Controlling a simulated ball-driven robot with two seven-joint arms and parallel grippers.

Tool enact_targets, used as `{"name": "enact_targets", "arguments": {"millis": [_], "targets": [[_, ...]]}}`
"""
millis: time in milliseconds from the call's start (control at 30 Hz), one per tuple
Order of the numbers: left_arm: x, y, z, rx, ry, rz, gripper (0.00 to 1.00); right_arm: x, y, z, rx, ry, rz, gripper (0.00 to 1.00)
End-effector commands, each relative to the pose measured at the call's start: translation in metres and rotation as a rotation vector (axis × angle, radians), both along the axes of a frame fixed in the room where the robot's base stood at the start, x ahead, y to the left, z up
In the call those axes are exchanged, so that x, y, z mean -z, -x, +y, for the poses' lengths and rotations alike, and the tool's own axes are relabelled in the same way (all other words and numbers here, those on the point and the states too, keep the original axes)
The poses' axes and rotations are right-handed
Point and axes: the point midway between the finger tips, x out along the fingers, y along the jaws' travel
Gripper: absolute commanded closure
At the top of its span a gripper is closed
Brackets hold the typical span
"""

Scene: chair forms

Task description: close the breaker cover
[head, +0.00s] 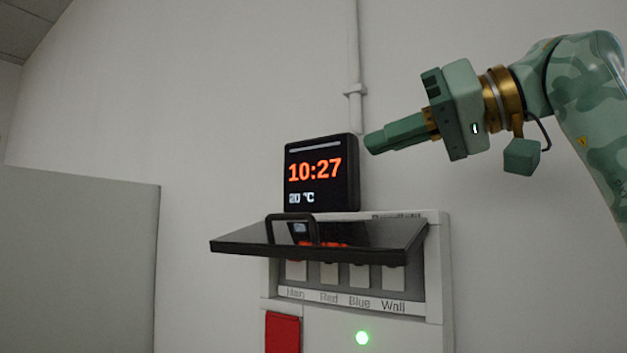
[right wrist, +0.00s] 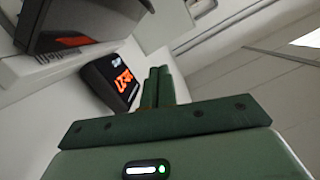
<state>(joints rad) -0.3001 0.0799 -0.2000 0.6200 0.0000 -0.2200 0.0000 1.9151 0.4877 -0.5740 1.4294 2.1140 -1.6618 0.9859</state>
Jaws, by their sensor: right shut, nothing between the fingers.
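The breaker cover (head: 370,245) is a dark, glossy panel with a black handle loop (head: 272,230). It is raised and sticks out from the front of the white breaker box (head: 435,280), above a row of switches (head: 328,272). The cover also shows at the upper left of the right wrist view (right wrist: 75,22). My right gripper (head: 370,143) is shut and empty, in the air above and to the right of the cover, beside the clock. Its fingers show together in the right wrist view (right wrist: 159,85). My left gripper is not in view.
A black clock (head: 321,175) reading 10:27 stands on top of the box, close to my right fingertips. A conduit (head: 354,60) runs up the wall. Below the switches are labels, a red panel (head: 282,332) and a green light (head: 362,338). A grey partition (head: 80,260) stands at left.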

Motion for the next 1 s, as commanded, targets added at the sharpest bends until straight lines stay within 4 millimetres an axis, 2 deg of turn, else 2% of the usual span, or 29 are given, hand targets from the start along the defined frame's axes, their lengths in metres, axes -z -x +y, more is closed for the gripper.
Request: {"name": "enact_targets", "arguments": {"millis": [167,600,800,1000], "targets": [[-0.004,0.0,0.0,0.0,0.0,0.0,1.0,0.005,-0.004,0.009,-0.017,0.019,0.011,1.0],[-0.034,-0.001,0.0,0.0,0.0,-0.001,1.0,0.023,-0.049,0.083,-0.019,0.017,0.011,1.0],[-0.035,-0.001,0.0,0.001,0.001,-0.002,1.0,0.053,-0.042,0.087,-0.015,0.016,0.009,1.0],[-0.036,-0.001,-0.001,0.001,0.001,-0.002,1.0,0.063,-0.039,0.088,-0.014,0.015,0.009,1.0]]}}
